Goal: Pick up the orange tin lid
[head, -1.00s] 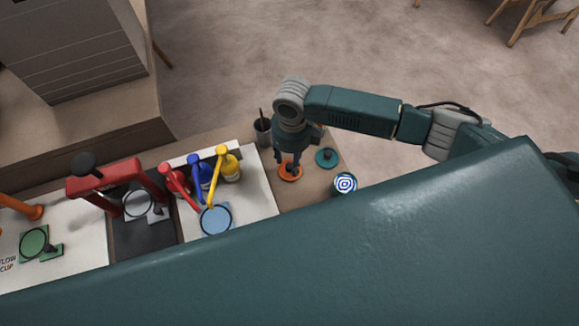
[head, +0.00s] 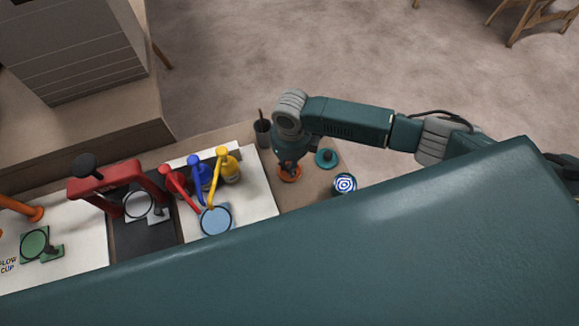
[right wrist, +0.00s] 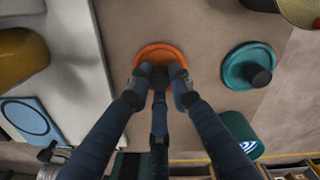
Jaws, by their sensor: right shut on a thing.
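The orange tin lid (head: 289,174) lies on the brown bench top, to the right of the white board. In the right wrist view the orange lid (right wrist: 160,54) shows as a round disc with its middle covered by my fingers. My right gripper (head: 288,164) is directly above the lid, pointing down. In the right wrist view the fingers of my right gripper (right wrist: 160,78) are closed in around the lid's centre, where its knob is hidden. I cannot tell whether the lid is clear of the bench. My left gripper is not in view.
A teal lid (head: 326,157) with a knob lies just right of the orange one. A dark cup (head: 263,133) stands behind left.

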